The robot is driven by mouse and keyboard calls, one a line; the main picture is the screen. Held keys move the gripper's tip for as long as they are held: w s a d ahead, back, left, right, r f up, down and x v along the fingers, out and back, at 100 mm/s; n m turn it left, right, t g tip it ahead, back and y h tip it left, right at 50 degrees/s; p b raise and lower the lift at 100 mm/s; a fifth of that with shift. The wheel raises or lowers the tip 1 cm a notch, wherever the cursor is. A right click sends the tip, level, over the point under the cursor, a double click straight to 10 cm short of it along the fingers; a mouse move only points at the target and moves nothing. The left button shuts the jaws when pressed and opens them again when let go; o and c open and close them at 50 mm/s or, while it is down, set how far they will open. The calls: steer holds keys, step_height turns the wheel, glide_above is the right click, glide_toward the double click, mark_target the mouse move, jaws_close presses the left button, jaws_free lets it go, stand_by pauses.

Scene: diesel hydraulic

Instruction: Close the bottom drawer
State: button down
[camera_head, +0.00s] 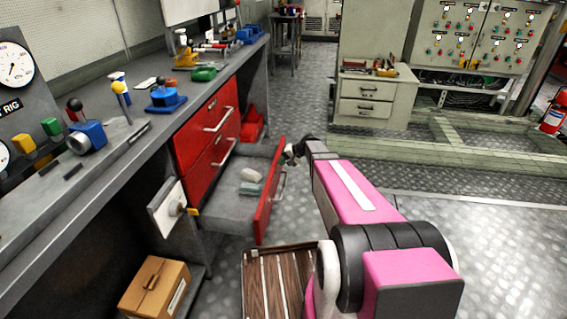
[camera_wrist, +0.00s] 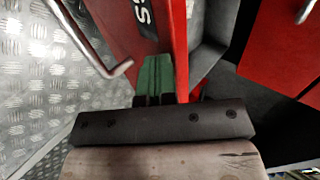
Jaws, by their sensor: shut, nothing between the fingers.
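The bottom drawer stands pulled out of the workbench, its red front (camera_head: 269,196) facing right and its grey inside open from above. A metal handle (camera_head: 279,186) is on the front; it also shows in the wrist view (camera_wrist: 95,48). My gripper (camera_head: 291,153) is at the far end of the drawer front, near its top edge. In the wrist view, the green fingers (camera_wrist: 154,72) are shut and empty, over the red front (camera_wrist: 165,25), with the drawer's grey inside to the right. I cannot tell whether they touch the front.
A pale object (camera_head: 251,175) and a teal one (camera_head: 251,188) lie in the drawer. Two shut red drawers (camera_head: 205,120) are above it. A cardboard box (camera_head: 154,287) stands below the bench, left. A grey cabinet (camera_head: 372,98) stands behind. The floor right of the drawer is clear.

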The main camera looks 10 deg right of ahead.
steer(key=w+a, duration=0.3)
steer(key=a, duration=0.7)
steer(key=w+a, duration=0.3)
steer(key=a, duration=0.7)
steer(key=shift+w+a, duration=0.35)
steer(key=shift+d, duration=0.1)
